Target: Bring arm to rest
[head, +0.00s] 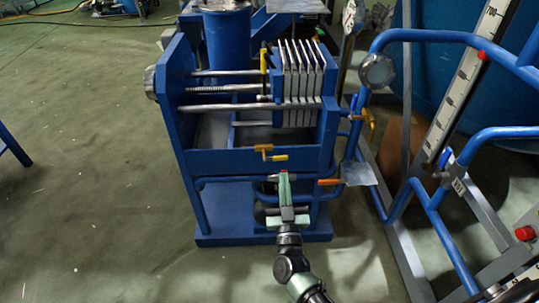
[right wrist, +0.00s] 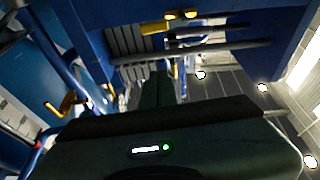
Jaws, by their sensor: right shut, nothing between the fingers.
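My right arm comes in from the bottom of the head view. Its gripper (head: 284,178) points away from me, low in front of the blue filter press frame. The fingers are together with nothing between them. In the right wrist view the dark gripper fingers (right wrist: 165,88) also lie close together, with a small green light on the gripper body. The gripper overlaps the lower pipe of the frame in the picture; I cannot tell whether it touches. My left gripper is not in view.
The blue filter press (head: 187,150) holds several pale plates (head: 304,62). Yellow (head: 264,150) and orange (head: 329,182) valve handles sit near the gripper. Blue pipework (head: 415,36) and a scale column (head: 462,90) stand on the right. The green floor (head: 95,160) to the left is open.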

